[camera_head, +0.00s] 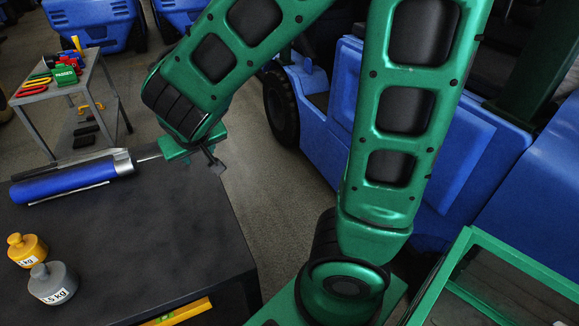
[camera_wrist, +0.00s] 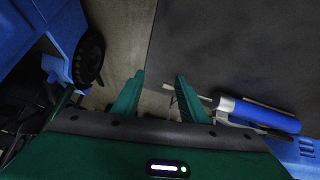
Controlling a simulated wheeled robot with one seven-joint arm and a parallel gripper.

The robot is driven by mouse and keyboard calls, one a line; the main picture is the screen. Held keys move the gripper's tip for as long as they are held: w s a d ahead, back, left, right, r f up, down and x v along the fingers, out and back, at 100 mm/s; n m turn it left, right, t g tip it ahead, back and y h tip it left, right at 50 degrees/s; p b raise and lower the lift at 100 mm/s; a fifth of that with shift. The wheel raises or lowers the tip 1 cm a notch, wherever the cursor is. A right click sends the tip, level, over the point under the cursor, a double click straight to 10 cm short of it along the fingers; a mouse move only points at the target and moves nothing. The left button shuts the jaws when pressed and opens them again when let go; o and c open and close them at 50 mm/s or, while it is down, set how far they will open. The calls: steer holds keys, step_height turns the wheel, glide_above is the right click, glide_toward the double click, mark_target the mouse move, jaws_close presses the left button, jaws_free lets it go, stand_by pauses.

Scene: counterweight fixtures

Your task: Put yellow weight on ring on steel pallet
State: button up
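The yellow weight (camera_head: 27,252), a knobbed cylinder with a kg label, stands upright on the dark tabletop (camera_head: 150,240) near its left edge in the head view. My gripper (camera_head: 212,160) is over the table's right edge, well away from both weights. In the wrist view my gripper (camera_wrist: 158,92) has its two green fingers apart with nothing between them. I cannot make out a steel pallet or a ring in either view.
A blue and silver cylindrical tool (camera_head: 75,182) lies at the table's far side; it also shows in the wrist view (camera_wrist: 262,112). A tool cart (camera_head: 75,85) and blue vehicle (camera_head: 430,140) stand beyond. The table's middle is clear.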

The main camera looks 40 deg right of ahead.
steer(key=s+d+m+g, duration=0.3)
steer(key=s+d+g, duration=0.2)
steer(key=s+d, duration=0.75)
steer(key=s+d+r+m+g+y, duration=0.1)
steer(key=s+d+g+y, duration=0.1)
steer(key=s, duration=1)
steer(key=shift+s+d+r+y, duration=0.3)
steer(key=shift+s+r+y, duration=0.05)
steer(key=shift+s+y, duration=0.05)
steer(key=shift+o, duration=0.4)
steer(key=shift+s+r, duration=0.1)
steer(key=shift+s, duration=0.4)
steer(key=shift+c, duration=0.7)
